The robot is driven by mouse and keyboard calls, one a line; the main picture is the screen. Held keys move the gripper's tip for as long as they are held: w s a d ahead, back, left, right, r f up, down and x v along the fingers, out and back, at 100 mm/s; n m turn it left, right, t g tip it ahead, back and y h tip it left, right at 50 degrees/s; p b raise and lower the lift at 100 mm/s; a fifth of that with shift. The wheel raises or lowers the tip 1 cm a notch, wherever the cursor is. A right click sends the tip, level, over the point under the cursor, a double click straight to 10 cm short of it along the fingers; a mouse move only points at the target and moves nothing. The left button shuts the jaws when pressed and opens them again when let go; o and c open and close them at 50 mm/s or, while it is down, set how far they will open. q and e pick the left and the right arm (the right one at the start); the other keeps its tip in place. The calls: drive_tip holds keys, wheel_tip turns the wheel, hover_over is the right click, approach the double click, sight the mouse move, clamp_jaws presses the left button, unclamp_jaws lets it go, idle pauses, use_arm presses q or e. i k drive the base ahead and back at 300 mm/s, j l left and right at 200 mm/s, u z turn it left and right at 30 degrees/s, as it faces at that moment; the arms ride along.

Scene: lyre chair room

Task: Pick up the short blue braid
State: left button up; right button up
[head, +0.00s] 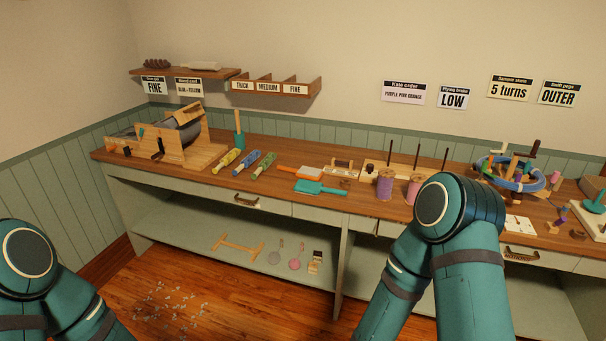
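A short blue patterned piece (246,163), which looks like the blue braid, lies on the wooden workbench (330,213) left of centre. It lies slanted between a yellow patterned piece (226,160) and a green patterned piece (264,165) of similar size. It is too small in view to make out its weave. Neither gripper shows; only teal links of my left arm at the lower left and my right arm at the lower right are in view. My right arm hides part of the bench front.
A wooden drum device (185,135) stands left of the pieces. Orange and teal paddles (320,187), spools (384,185) and upright pegs lie to the right. A blue ring device (515,178) stands farther right. A lower shelf (205,234) holds small tools.

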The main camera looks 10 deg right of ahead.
sight(250, 158)
drive_tip(key=i+j, duration=0.3)
drive_tip(key=i, duration=0.2)
drive_tip(key=i+j, duration=0.25)
drive_tip(key=i, duration=0.2)
drive_tip(key=i+j, duration=0.3)
drive_tip(key=i, duration=0.2)
